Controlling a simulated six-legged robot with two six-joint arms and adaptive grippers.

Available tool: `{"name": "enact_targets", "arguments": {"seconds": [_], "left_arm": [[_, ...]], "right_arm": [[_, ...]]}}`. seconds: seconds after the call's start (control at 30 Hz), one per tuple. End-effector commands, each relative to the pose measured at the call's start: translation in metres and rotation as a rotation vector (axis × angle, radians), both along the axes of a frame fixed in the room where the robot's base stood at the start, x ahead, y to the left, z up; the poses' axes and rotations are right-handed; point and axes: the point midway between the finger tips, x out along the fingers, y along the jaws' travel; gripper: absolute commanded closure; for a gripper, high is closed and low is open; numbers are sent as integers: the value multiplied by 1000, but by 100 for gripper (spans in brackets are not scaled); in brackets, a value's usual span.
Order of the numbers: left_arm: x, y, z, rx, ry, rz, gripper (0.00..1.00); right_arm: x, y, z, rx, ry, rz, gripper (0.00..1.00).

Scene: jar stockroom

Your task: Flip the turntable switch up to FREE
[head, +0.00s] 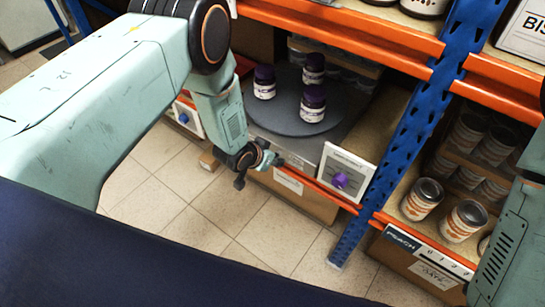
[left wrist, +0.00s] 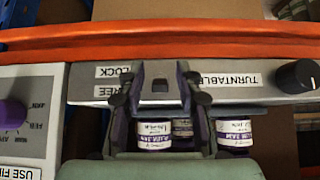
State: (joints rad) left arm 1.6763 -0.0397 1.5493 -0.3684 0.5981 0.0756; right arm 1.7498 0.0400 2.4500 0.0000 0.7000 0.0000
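The turntable (head: 283,119) is a grey disc on a rack shelf, with three purple-lidded jars on it. Its grey front appears upside down in the left wrist view, with a TURNTABLE label (left wrist: 226,78), a LOCK label (left wrist: 115,71) and a FREE label (left wrist: 108,91). A dark piece beside these labels, apparently the switch (left wrist: 160,85), shows between my left fingers; its position is unclear. My left gripper (head: 258,168) is in front of the turntable's front, fingers apart, nothing held. Contact with the switch cannot be told. My right gripper is out of view.
A white panel with a purple knob (head: 340,180) stands right of the turntable; a black knob (left wrist: 299,74) is on the turntable's front. Orange shelf beams and a blue upright (head: 410,130) border the space. Cans (head: 422,198) stand at right. The tiled floor below is clear.

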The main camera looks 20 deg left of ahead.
Motion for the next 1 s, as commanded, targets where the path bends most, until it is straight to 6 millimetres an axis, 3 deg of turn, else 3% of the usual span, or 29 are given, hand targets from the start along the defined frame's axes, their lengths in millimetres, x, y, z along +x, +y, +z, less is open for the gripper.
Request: {"name": "enact_targets", "arguments": {"seconds": [0.43,1.0], "left_arm": [[-5,2,7,0,-1,1,62],[-59,22,74,-1,-1,2,62]], "right_arm": [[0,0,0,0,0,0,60],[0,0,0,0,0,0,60]]}}
